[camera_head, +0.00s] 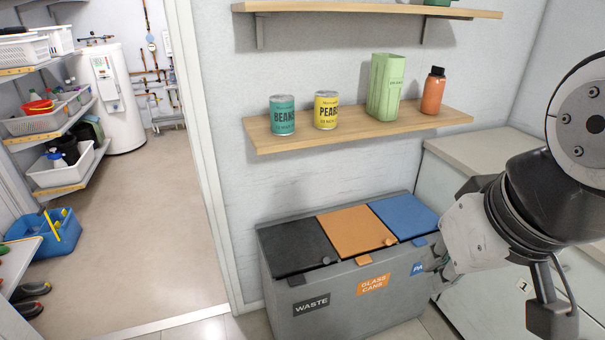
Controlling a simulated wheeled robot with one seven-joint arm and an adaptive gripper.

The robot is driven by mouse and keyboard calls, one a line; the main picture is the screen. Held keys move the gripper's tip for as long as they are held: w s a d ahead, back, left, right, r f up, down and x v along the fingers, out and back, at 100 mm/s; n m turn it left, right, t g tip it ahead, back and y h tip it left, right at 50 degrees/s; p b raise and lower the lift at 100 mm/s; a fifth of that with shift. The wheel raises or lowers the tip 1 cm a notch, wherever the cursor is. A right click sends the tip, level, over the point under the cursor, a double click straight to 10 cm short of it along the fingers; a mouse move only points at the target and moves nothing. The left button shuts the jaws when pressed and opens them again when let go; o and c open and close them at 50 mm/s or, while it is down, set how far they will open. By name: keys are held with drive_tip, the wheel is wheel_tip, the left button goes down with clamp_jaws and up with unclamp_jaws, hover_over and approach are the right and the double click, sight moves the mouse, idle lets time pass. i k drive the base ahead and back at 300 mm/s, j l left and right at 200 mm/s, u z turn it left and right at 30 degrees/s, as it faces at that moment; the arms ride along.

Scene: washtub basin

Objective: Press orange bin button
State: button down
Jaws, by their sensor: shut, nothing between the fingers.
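A grey three-part bin stands on the floor against the wall. Its middle lid (352,230) is orange and shut, above an orange label reading "GLASS CANS" (374,285). An orange tab (364,261) sticks out at the lid's front edge, and a small round orange knob (389,241) sits near the lid's front right corner; I cannot tell which is the button. My gripper (446,268) is shut and empty, to the right of the orange lid, by the bin's right end. It hides part of the blue section's label. Its fingertips are small and partly unclear.
The black lid (295,248) and blue lid (404,216) flank the orange one. A wooden shelf (360,130) with cans and containers hangs above the bin. A pale cabinet (480,150) stands at right. Open floor (140,230) lies left, through a doorway.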

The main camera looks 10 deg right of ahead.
sight(364, 260)
drive_tip(key=i+j+z, duration=0.1)
drive_tip(key=j, duration=0.25)
drive_tip(key=i+j, duration=0.2)
drive_tip(key=j, duration=0.2)
drive_tip(key=i+j+z, duration=0.15)
drive_tip(key=j, duration=0.25)
